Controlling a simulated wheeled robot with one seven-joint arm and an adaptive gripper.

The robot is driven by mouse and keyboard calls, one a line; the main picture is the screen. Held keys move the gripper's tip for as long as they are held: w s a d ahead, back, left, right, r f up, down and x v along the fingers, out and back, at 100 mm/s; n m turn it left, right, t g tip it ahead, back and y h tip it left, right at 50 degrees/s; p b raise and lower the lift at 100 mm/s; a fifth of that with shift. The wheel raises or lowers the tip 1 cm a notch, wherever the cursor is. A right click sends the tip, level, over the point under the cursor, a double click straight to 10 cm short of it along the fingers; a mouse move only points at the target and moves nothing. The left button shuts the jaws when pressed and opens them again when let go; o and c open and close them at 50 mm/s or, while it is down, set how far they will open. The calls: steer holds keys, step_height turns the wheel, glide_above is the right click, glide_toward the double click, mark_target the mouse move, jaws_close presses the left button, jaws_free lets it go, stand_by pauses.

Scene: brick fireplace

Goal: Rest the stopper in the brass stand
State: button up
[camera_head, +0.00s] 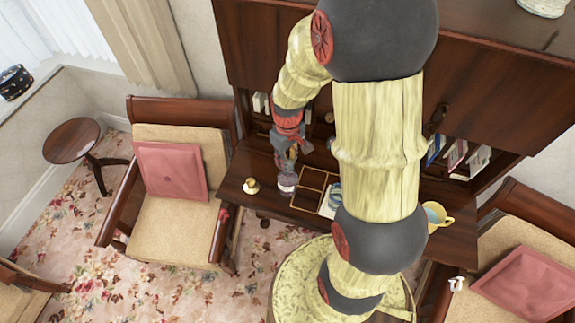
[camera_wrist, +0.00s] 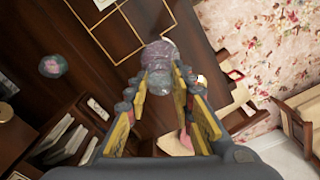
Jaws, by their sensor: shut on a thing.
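My gripper (camera_head: 286,165) is shut on a purplish, glassy stopper (camera_head: 287,184) above the desk, left of the divided tray. In the wrist view the gripper (camera_wrist: 160,79) has its fingertips on either side of the stopper (camera_wrist: 160,54), which sticks out beyond them. The small brass stand (camera_head: 251,186) is on the desk near its left end, a little left of the stopper and apart from it. I cannot make out the stand clearly in the wrist view. From the head view I cannot tell the stopper's exact height over the desk.
A divided wooden tray (camera_head: 308,190) lies on the desk (camera_head: 237,180) right of the gripper. A yellow cup (camera_head: 436,216) stands farther right. Shelves with books (camera_head: 455,155) rise behind. A round glassy object (camera_wrist: 52,66) shows in the wrist view. A chair (camera_head: 168,208) stands left.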

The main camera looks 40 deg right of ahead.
steer(key=shift+r+p, duration=1.15)
steer(key=shift+r, duration=0.5)
stand_by(0.4)
steer(key=shift+r+p, duration=0.45)
steer(key=shift+r, duration=0.25)
stand_by(0.9)
steer(key=w+a+f+n+p, duration=0.1)
steer(key=w+a+f, duration=0.5)
steer(key=w+a, duration=0.2)
steer(key=a, duration=0.2)
steer(key=shift+w+a+f+n, duration=0.2)
steer(key=shift+a+f+n, duration=0.15)
steer(key=shift+f+n, duration=0.05)
steer(key=shift+f+b, duration=2.1)
steer(key=shift+f, duration=0.8)
